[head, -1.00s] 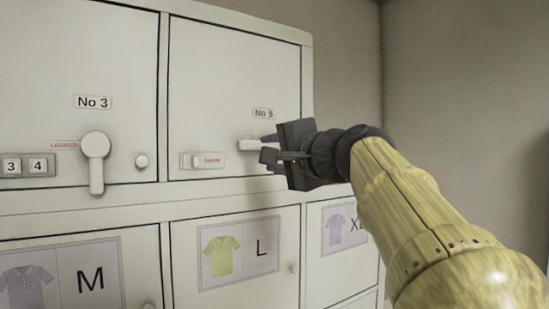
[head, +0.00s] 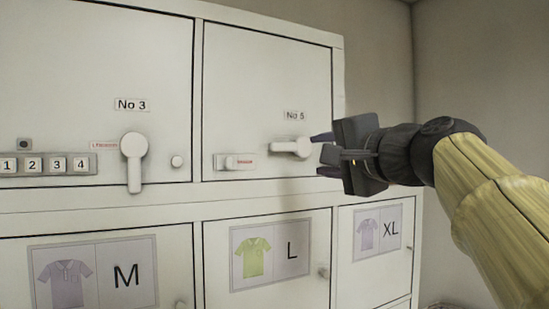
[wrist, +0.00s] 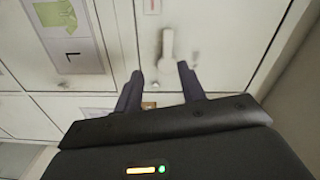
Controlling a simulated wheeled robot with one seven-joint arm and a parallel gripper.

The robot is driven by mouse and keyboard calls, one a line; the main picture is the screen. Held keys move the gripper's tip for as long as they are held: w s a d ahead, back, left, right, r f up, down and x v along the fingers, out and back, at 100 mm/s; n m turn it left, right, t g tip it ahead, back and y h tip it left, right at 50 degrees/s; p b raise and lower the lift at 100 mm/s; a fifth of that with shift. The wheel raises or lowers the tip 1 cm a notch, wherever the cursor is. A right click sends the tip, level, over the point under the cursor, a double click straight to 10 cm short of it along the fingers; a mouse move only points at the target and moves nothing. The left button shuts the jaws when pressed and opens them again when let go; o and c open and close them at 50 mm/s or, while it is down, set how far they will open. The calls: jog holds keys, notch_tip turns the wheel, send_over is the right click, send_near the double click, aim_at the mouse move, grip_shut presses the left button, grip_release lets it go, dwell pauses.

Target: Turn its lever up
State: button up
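The No 5 door (head: 262,80) has a pale lever (head: 290,146) that lies about level, its arm pointing left. My gripper (head: 323,154) is just right of this lever, its dark fingers apart with nothing seen between them. In the wrist view the lever (wrist: 167,45) shows beyond the gap between the fingertips (wrist: 160,72). Whether a finger touches it I cannot tell; the head view shows a small gap. The No 3 door (head: 95,60) has a similar lever (head: 134,160) that hangs straight down.
A number dial row (head: 45,164) is left of the No 3 lever. Below are doors with shirt signs M (head: 95,275), L (head: 270,250) and XL (head: 378,231). A wall is at right.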

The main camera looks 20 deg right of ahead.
jog(key=s+b, duration=0.4)
jog(key=s, duration=0.2)
jog(key=shift+b, duration=0.3)
dwell(0.3)
jog(key=shift+s+d, duration=0.1)
dwell(0.4)
jog(key=s+b, duration=0.5)
jog(key=s, duration=1.2)
jog(key=shift+s+d, duration=0.15)
jog(key=shift+d, duration=0.1)
